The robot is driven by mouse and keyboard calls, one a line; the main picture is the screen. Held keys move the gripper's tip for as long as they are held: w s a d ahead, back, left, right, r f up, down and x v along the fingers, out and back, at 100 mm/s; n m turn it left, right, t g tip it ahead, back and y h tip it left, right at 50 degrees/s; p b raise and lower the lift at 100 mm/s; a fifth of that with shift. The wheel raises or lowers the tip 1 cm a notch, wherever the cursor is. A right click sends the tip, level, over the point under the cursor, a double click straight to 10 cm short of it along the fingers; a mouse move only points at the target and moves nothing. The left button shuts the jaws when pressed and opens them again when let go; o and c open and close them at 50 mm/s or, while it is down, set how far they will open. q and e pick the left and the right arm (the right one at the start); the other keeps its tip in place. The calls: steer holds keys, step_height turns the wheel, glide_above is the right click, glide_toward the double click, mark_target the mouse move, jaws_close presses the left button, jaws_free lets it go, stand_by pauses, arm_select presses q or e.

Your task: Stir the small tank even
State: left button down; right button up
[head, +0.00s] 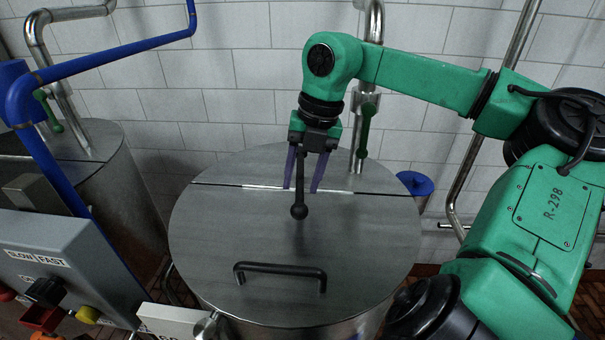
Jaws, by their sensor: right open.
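The steel tank (215,235) stands in the middle of the head view under a round two-part lid with a seam across it. A black bar handle (280,268) is on the near half of the lid. A black rod with a ball end (299,211) shows over the lid near the seam. My right gripper (301,188) points down over the lid, with its two purple fingers apart. The rod shows between the fingers, and I cannot tell whether they touch it. My left gripper is not in view.
Blue and steel pipes run along the tiled wall. A green-handled valve (365,130) stands behind the lid.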

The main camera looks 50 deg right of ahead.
jaws_close()
stand_by(1.4)
